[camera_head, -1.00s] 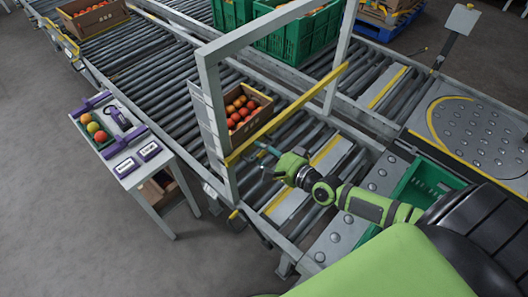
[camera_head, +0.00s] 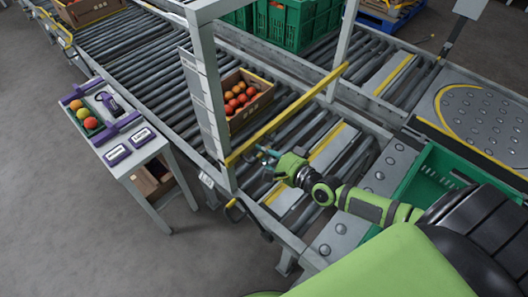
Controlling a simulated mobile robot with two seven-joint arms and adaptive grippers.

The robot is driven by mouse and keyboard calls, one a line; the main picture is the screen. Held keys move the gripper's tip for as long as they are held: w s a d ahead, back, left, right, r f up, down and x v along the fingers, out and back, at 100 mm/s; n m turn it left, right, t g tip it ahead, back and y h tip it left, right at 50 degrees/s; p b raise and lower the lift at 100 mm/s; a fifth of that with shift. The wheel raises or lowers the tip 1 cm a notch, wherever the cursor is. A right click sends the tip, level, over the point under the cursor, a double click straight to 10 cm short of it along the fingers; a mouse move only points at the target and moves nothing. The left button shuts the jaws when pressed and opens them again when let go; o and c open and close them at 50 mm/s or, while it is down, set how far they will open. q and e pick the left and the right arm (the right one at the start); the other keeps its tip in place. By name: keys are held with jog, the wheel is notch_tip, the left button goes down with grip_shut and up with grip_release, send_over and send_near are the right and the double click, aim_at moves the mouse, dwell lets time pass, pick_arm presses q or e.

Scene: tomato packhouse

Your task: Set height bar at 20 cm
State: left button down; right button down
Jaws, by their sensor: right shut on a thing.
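The yellow height bar (camera_head: 305,107) spans the grey gantry frame (camera_head: 207,70) over the roller conveyor, low on its posts. A pale panel (camera_head: 200,98) stands along the left post; its markings are too small to read. My right gripper (camera_head: 264,153) is at the near side of the bar, towards its left end. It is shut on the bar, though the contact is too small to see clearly. A cardboard box of tomatoes (camera_head: 242,113) sits on the rollers just behind the bar. My left gripper is not in view.
A small side table (camera_head: 130,165) with fruit and purple-trimmed items stands left of the conveyor. Green crates (camera_head: 300,28) are behind the gantry. Another green crate (camera_head: 425,180) is at the right, beside my arm. Open floor lies at lower left.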

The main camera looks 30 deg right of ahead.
jog(key=shift+s+f, duration=0.1)
jog(key=shift+f, duration=0.25)
jog(key=c, duration=1.2)
grip_release()
jog(key=shift+o, duration=0.2)
jog(key=v, duration=1.2)
